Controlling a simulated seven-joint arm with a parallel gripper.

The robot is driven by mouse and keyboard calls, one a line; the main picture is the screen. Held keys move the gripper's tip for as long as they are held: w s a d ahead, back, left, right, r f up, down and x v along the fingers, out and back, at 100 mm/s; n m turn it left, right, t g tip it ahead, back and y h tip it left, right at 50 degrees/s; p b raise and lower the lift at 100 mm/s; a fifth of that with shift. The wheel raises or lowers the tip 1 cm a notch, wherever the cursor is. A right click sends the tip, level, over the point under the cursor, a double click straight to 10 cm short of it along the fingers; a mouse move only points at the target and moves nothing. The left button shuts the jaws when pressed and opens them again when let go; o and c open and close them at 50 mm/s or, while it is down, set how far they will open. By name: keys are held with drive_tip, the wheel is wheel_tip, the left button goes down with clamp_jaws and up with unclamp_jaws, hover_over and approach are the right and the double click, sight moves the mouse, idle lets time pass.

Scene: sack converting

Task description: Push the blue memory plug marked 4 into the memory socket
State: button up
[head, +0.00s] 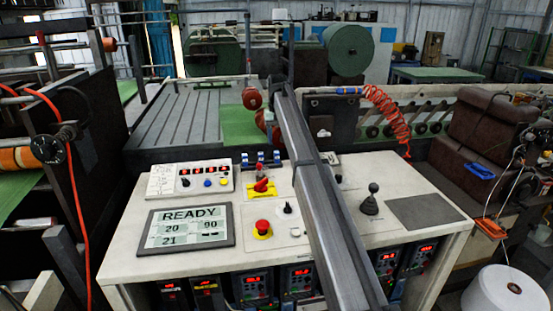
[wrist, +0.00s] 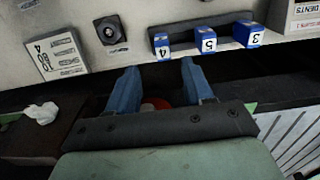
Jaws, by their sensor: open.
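The blue plug marked 4 (wrist: 163,48) stands at the left end of a dark holder in the wrist view, its white label upside down. My gripper (wrist: 159,65) is open, with blue fingers pointing towards the panel. Plug 4 appears beyond and between the fingertips; nothing is held. The gap in depth cannot be judged. A dark square fitting with a round centre (wrist: 111,31), which looks like the memory socket, is left of the plug on the light panel and appears empty. In the head view, the row of blue plugs (head: 262,160) is small and unreadable.
Plug 5 (wrist: 207,40) and plug 3 (wrist: 249,34) stand close to the right of plug 4. A printed plate (wrist: 60,55) lies left of the socket. The console also carries a READY display (head: 186,228), a red stop button (head: 262,227) and a black lever (head: 371,198).

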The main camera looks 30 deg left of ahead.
sight(277, 152)
wheel_tip(277, 152, down, 3)
drive_tip(key=shift+r, duration=0.15)
drive_tip(key=shift+s+f, duration=0.15)
drive_tip(key=shift+f, duration=1.15)
drive_tip(key=shift+s+f, duration=0.15)
drive_tip(key=shift+f, duration=1.1)
clamp_jaws()
